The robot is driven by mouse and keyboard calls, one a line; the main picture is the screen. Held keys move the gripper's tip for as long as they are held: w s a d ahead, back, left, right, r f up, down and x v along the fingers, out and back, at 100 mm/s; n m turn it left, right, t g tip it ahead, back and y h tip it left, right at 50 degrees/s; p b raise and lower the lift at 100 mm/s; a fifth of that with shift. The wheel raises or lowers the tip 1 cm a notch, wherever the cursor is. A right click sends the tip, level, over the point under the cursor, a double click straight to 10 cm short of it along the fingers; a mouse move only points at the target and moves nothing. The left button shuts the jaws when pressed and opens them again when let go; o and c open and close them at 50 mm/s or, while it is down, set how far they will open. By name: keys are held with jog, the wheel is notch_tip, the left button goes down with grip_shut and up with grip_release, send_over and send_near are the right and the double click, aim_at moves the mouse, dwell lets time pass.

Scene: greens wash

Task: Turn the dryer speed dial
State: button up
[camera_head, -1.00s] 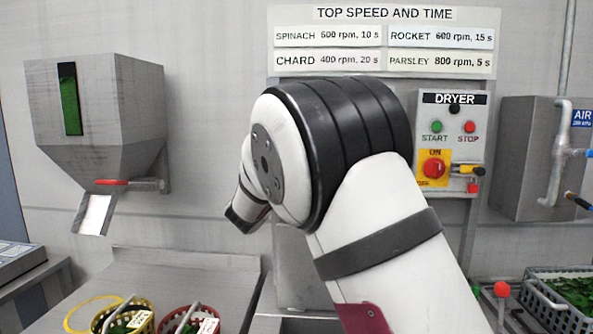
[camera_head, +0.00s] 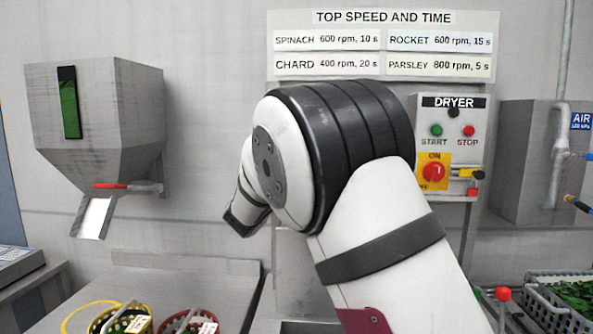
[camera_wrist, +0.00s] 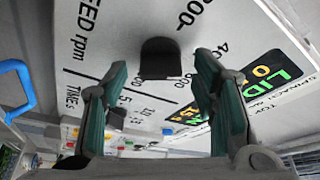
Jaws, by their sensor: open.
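The speed dial (camera_wrist: 160,58) is a black knob on a pale panel (camera_wrist: 115,30) in the wrist view, with rpm numbers printed around it. My gripper (camera_wrist: 160,72) is open. Its two green-padded fingers stand left and right of the knob in the picture, with a gap on each side. I cannot tell whether the fingertips reach around the knob or stop short of it. Time markings and a lit display (camera_wrist: 268,85) with green and orange text show beside it. In the head view my arm hides the panel and my fingers.
A DRYER box (camera_head: 449,140) with start and stop buttons and a red switch is on the wall under a speed chart (camera_head: 383,45). A grey hopper (camera_head: 98,110) hangs left. Baskets (camera_head: 190,322) stand below. A blue handle (camera_wrist: 18,90) shows in the wrist view.

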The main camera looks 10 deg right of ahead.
jog(key=v, duration=1.2)
jog(key=shift+r, duration=0.1)
jog(key=s+r+n+g+y+p, duration=0.2)
jog(key=s+n+g+y, duration=0.1)
jog(key=s+n+y, duration=1.1)
jog(key=s+d+f+n+g, duration=0.2)
jog(key=s+f+g, duration=0.1)
jog(key=s, duration=0.6)
jog(key=s+d+f+n+g+h+p, duration=0.1)
jog(key=s+d+f+n+g, duration=0.1)
jog(key=s, duration=0.8)
jog(key=s+d+f+n+g, duration=0.2)
jog(key=s+f, duration=0.4)
jog(key=s, duration=0.4)
jog(key=shift+s+d+g+h+p, duration=0.3)
jog(key=shift+d+g, duration=0.6)
jog(key=shift+d, duration=0.25)
